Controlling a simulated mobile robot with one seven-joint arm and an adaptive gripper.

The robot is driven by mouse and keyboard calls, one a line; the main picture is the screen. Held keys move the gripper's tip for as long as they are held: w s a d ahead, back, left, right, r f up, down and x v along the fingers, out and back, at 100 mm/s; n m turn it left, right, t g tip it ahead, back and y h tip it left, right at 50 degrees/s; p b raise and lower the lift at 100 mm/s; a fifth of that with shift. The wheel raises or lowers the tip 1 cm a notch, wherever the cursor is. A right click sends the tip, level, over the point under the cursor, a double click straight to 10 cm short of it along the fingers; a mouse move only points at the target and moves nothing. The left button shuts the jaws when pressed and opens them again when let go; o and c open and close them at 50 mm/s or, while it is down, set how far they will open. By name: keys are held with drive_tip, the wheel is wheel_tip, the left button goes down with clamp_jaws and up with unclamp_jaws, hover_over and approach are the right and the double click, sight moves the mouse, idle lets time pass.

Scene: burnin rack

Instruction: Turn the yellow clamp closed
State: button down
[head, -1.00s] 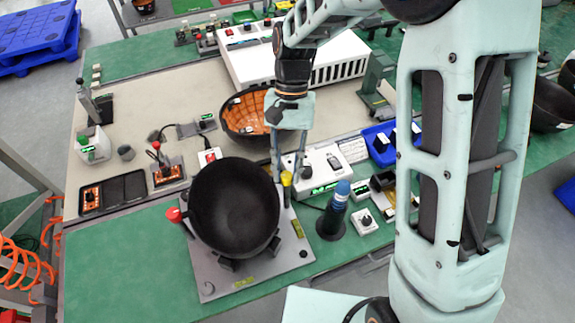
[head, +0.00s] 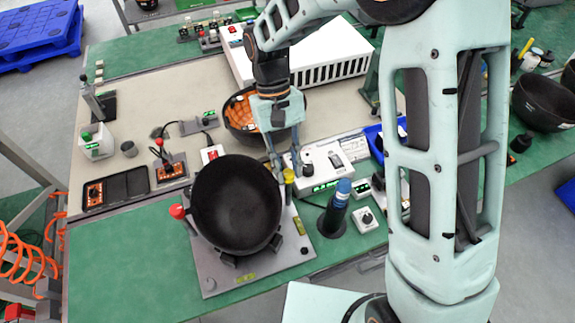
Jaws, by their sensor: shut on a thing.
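The yellow clamp (head: 289,176) stands upright at the upper right edge of the black bowl (head: 236,205), on the grey fixture plate (head: 215,280). My gripper (head: 288,169) reaches down from above, with its fingertips at the yellow clamp's top, and is shut on it. The fingers partly hide the clamp, and its exact turn angle is hard to tell. A red-knobbed clamp (head: 177,211) shows at the bowl's left side.
An orange-lined bowl (head: 240,112) sits behind my gripper. Green mat (head: 120,265) is clear at front left.

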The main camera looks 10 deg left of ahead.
drive_tip(key=c, duration=1.7)
unclamp_jaws()
drive_tip(key=v, duration=1.2)
drive_tip(key=shift+s, duration=0.1)
